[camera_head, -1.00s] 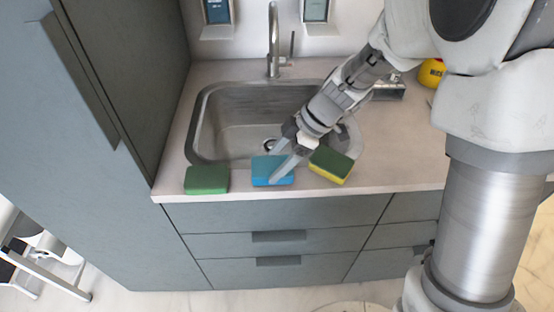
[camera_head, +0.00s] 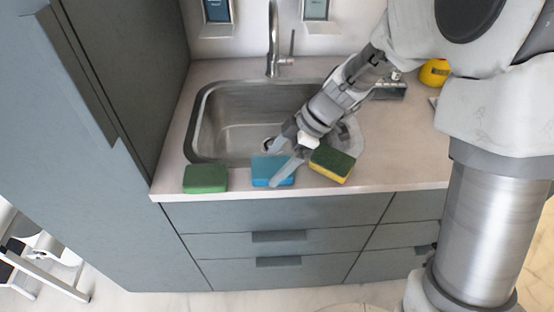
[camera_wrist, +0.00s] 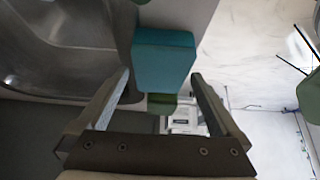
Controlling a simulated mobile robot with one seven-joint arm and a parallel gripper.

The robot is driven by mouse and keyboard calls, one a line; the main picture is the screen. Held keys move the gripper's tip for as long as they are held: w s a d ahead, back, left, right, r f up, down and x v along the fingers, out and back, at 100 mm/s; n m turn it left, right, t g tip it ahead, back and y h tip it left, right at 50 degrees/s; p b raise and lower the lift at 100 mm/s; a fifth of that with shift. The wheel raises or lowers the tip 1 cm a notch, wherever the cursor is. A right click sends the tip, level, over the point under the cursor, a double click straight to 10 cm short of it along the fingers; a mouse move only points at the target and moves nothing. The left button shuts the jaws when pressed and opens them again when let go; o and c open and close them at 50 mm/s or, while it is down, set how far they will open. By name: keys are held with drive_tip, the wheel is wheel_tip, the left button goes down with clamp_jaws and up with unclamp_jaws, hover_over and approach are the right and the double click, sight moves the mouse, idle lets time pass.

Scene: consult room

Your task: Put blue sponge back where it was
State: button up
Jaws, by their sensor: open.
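The blue sponge (camera_head: 264,171) lies on the counter at the front edge of the sink, between two other sponges. In the wrist view it shows as a teal-blue block (camera_wrist: 165,62) ahead of the fingers. My gripper (camera_head: 274,168) is open at the blue sponge, with one finger on the sink side and the other on the front side, overlapping it in the picture. In the wrist view the fingers (camera_wrist: 161,77) are wide apart, with a gap to the sponge. Whether either finger touches it I cannot tell.
A green sponge (camera_head: 205,179) lies to the left. A green and yellow sponge (camera_head: 332,164) lies tilted to the right, close to my gripper. The sink (camera_head: 230,110) is behind, with the faucet (camera_head: 273,40). The counter's front edge is close.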

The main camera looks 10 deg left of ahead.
drive_tip(key=shift+r+p, duration=0.6)
drive_tip(key=shift+p, duration=0.15)
drive_tip(key=v, duration=1)
drive_tip(key=s+d+r+m+t+h, duration=0.3)
drive_tip(key=s+d+m, duration=0.4)
drive_tip(key=m, duration=0.3)
drive_tip(key=s+d+r+m+t+h, duration=0.3)
drive_tip(key=s+d+r+m+t, duration=0.1)
drive_tip(key=s+d+m, duration=0.4)
drive_tip(key=shift+s+d+r+m, duration=0.3)
drive_tip(key=shift+d+r+m, duration=0.15)
drive_tip(key=shift+d+m, duration=0.95)
drive_tip(key=shift+a+r, duration=0.1)
wheel_tip(320, 180, up, 3)
drive_tip(key=p, duration=0.3)
